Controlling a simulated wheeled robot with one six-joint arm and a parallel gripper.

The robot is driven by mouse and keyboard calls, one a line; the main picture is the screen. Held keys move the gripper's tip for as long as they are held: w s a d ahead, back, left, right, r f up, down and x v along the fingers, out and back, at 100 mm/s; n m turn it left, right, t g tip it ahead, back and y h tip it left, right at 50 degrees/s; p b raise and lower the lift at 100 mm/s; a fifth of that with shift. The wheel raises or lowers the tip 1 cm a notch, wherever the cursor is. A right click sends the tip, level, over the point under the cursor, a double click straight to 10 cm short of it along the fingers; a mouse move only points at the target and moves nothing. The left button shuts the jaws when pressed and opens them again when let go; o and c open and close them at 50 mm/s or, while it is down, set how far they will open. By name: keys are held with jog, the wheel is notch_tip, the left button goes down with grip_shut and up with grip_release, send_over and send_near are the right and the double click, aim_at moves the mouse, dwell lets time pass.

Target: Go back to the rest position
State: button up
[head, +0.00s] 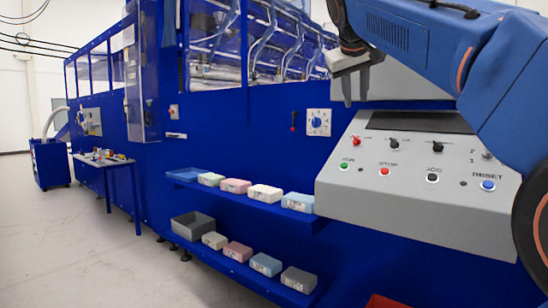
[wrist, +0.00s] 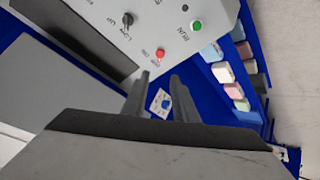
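My gripper (head: 355,97) hangs at the upper right in the head view, above the sloped grey control panel (head: 400,219) and in front of the blue machine. In the wrist view its two fingers (wrist: 160,80) stand apart with nothing between them. The blue-and-white rotary switch (wrist: 164,102) seen through the gap is on the machine behind, also visible in the head view (head: 318,122). The fingers appear clear of the panel's buttons and knobs.
The panel carries a red switch (head: 357,140), green RUN button (head: 344,167), red STOP button (head: 384,171) and blue RESET button (head: 488,185). Two blue shelves (head: 236,193) with foam blocks and bins jut out below. The floor (head: 80,240) at left is clear.

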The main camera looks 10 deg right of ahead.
jog(key=s+a+f+g+y, duration=0.1)
jog(key=s+a+f+y, duration=0.1)
jog(key=s+f, duration=0.7)
jog(key=s+a+f+n+g+y, duration=0.1)
jog(key=s+a+f, duration=0.4)
jog(key=f, duration=2.1)
jog(key=s+a+f+g+y, duration=0.1)
jog(key=s+a+f, duration=0.3)
jog(key=s+f, duration=1)
notch_tip(320, 180, down, 4)
jog(key=shift+s+f+y, duration=0.1)
jog(key=shift+s+y, duration=0.15)
jog(key=shift+y, duration=0.55)
